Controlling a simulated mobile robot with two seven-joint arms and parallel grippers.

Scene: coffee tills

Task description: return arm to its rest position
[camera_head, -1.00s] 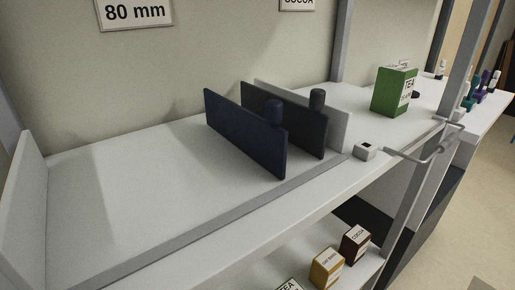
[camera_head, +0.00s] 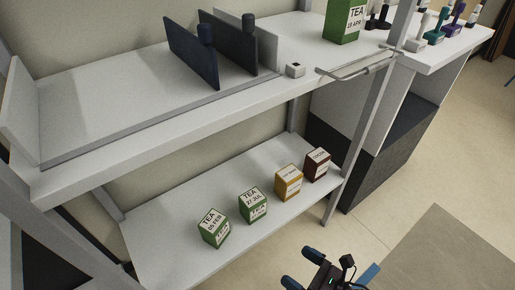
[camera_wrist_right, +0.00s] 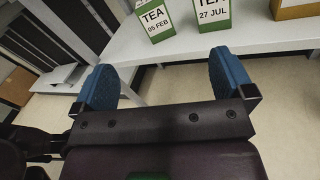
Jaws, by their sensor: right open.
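My right gripper (camera_head: 300,266) shows at the bottom of the head view, in front of and below the lower shelf. In the right wrist view its two blue fingertips (camera_wrist_right: 166,84) stand wide apart with nothing between them. It is open and empty, and clear of the shelf and the boxes. Only the gripper and a short part of the wrist show in the head view; the rest of the right arm is out of frame. My left gripper is not in view.
The lower shelf (camera_head: 165,251) holds two green tea boxes (camera_head: 213,229), an oat box (camera_head: 288,182) and a cocoa box (camera_head: 317,164). The upper shelf (camera_head: 100,106) has dark dividers (camera_head: 190,53) and a large tea box (camera_head: 344,20). A rail (camera_head: 357,66) juts from its front. Open floor lies right.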

